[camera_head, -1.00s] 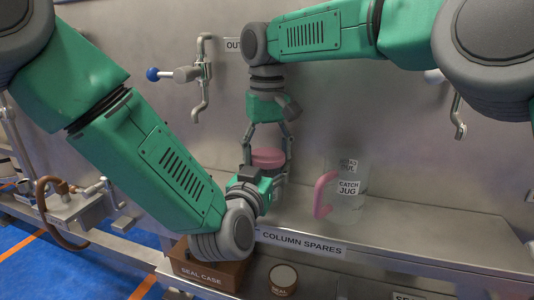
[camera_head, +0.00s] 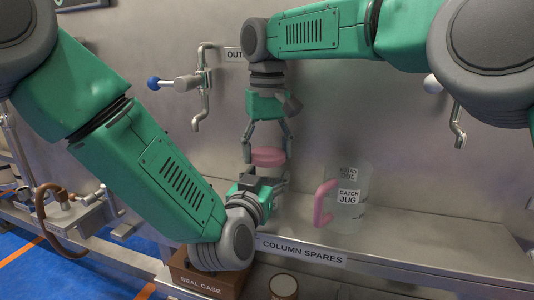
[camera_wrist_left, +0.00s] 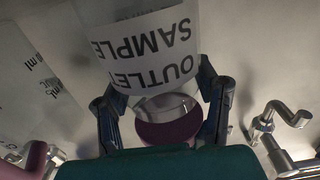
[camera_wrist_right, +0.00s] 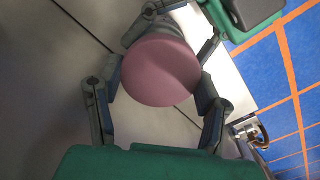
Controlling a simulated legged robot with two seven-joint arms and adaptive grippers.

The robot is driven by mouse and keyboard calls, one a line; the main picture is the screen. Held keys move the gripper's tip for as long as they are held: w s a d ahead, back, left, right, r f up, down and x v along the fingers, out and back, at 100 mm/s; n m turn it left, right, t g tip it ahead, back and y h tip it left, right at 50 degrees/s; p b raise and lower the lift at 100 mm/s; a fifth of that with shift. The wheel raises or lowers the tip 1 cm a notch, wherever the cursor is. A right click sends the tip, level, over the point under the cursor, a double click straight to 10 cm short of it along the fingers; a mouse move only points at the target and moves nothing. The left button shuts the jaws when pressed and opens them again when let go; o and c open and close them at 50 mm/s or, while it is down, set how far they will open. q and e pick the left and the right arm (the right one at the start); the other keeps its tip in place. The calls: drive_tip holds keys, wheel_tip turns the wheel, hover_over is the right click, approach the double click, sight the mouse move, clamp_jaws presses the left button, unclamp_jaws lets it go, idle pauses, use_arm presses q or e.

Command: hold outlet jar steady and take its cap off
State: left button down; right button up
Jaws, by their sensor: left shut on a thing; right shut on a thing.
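The clear outlet jar (camera_wrist_left: 150,40), with a white OUTLET SAMPLE label, appears upside down in the left wrist view. My left gripper (camera_wrist_left: 165,82) is shut around its sides. In the head view the left gripper (camera_head: 262,182) is low, just over the shelf, and hides most of the jar. The round pink cap (camera_head: 268,156) is between the fingers of my right gripper (camera_head: 267,150), which is shut on it from above. The cap also shows in the right wrist view (camera_wrist_right: 160,70). In the left wrist view the cap (camera_wrist_left: 170,132) appears apart from the jar's mouth.
A clear catch jug (camera_head: 349,213) with a pink handle stands on the shelf to the right. The COLUMN SPARES shelf edge (camera_head: 300,250) runs below. A brown seal case (camera_head: 205,282) and a round container (camera_head: 284,286) are lower. Wall taps (camera_head: 203,85) are behind.

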sight(267, 153)
drive_tip(key=shift+r, duration=2)
use_arm(q)
drive_tip(key=shift+c, duration=2.3)
unclamp_jaws()
